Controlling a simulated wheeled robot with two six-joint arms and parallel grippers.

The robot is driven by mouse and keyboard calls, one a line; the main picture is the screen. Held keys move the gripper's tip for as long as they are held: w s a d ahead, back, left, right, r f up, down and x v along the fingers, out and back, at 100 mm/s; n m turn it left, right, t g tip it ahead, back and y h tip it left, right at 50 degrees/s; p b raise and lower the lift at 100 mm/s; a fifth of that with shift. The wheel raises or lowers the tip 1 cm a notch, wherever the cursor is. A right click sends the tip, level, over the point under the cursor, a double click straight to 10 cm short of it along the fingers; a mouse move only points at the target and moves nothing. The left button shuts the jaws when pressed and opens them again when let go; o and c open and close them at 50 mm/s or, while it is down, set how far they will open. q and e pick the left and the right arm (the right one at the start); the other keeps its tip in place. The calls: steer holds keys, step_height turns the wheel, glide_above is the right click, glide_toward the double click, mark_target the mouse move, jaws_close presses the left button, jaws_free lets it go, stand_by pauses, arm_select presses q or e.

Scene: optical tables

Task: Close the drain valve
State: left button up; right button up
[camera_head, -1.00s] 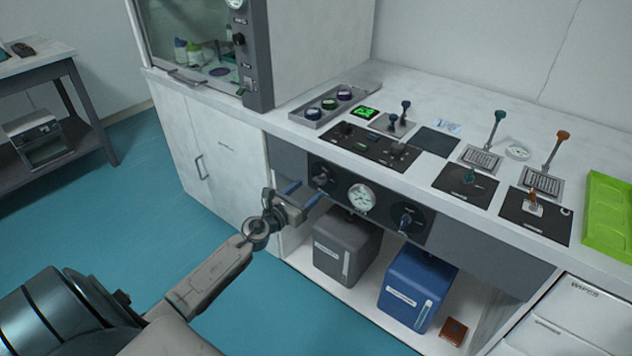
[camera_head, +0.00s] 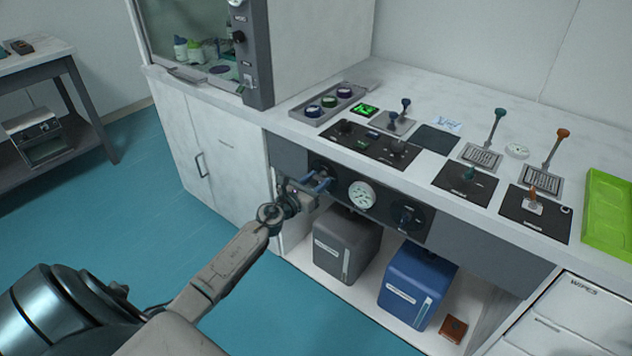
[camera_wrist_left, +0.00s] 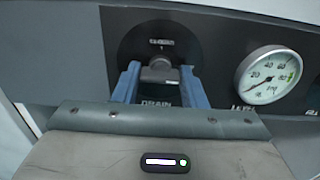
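The drain valve (camera_wrist_left: 160,73) is a grey knob on a round black plate, with "DRAIN" lettered below it in the left wrist view. In the head view its black plate (camera_head: 316,165) is at the left end of the grey front panel, partly hidden by my gripper. My left gripper (camera_head: 322,182) is at the valve. Its two blue fingers (camera_wrist_left: 160,69) are apart, one on each side of the knob, with narrow gaps seeming to show. Whether either finger touches the knob is not clear. My right gripper is not in view.
A round gauge (camera_head: 362,195) sits just right of the valve, then another black knob (camera_head: 406,215). Below the panel stand a grey container (camera_head: 345,248) and a blue container (camera_head: 418,287). The worktop (camera_head: 455,105) above carries levers and control plates. Open floor lies left.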

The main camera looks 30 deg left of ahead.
arm_select(q)
steer(key=n, duration=0.2)
steer(key=shift+n+p, duration=0.3)
steer(key=shift+p, duration=0.1)
steer(key=shift+n, duration=0.9)
steer(key=n+p, duration=0.1)
steer(key=n, duration=0.3)
steer(key=shift+n+p, duration=0.3)
steer(key=shift+p, duration=0.1)
steer(key=n+p, duration=0.2)
steer(key=n, duration=0.4)
steer(key=shift+n, duration=0.4)
steer(key=shift+n+p, duration=0.7)
steer(key=shift+n, duration=0.4)
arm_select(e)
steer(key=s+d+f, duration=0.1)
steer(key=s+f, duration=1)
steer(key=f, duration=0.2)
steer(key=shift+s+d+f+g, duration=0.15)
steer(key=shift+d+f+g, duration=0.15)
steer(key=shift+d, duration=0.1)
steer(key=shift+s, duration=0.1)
arm_select(q)
steer(key=o, duration=1)
